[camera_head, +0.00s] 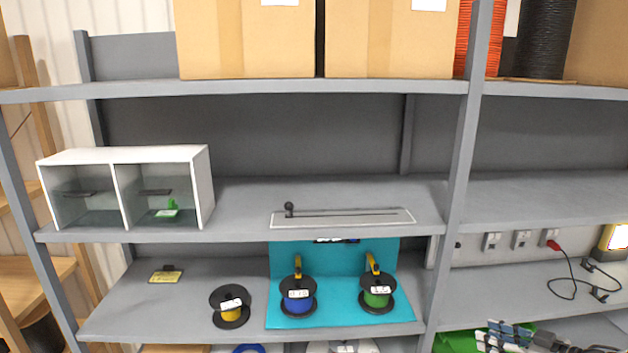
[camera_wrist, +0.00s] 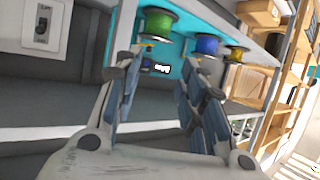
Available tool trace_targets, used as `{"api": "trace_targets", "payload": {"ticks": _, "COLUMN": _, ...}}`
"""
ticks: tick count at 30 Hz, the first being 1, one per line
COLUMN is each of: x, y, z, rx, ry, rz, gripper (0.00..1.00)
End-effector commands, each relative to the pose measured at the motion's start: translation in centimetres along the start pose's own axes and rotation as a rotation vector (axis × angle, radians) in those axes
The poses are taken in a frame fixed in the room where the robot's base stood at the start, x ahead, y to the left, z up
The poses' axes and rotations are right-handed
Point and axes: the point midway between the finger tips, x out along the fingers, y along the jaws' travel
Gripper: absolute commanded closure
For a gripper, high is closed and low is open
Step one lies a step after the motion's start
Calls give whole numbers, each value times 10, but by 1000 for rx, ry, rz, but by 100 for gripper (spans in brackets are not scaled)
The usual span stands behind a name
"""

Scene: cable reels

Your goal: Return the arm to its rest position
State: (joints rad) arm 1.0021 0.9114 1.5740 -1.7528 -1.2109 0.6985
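My gripper (camera_head: 490,337) shows at the bottom right of the head view, in front of the shelf's right bay. In the wrist view its two blue-padded fingers (camera_wrist: 160,66) stand apart, with nothing between them. It is open and empty. Most of my arm is out of the head view. The shelf with the reels lies beyond the fingers, and none of the reels touches the gripper.
A teal stand holds a blue reel (camera_head: 298,298) and a green reel (camera_head: 377,293). A yellow reel (camera_head: 230,308) lies left of it. A white cabinet (camera_head: 203,185) stands above. A red-plugged cable (camera_head: 568,262) lies on the right shelf, near my gripper. A shelf post (camera_head: 460,160) divides the bays.

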Motion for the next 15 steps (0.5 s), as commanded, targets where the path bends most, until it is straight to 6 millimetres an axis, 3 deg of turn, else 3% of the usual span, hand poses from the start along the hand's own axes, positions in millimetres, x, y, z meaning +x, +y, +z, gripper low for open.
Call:
{"api": "trace_targets", "payload": {"ticks": 1, "x": 8, "y": 4, "z": -18, "rx": -32, "ry": -7, "rz": 35, "gripper": 63}}
{"api": "trace_targets", "payload": {"ticks": 9, "x": 25, "y": 23, "z": -80, "rx": -121, "ry": -59, "rz": 241, "gripper": 63}}
{"api": "trace_targets", "payload": {"ticks": 15, "x": 28, "y": 19, "z": -140, "rx": -167, "ry": -107, "rz": 433, "gripper": 63}}
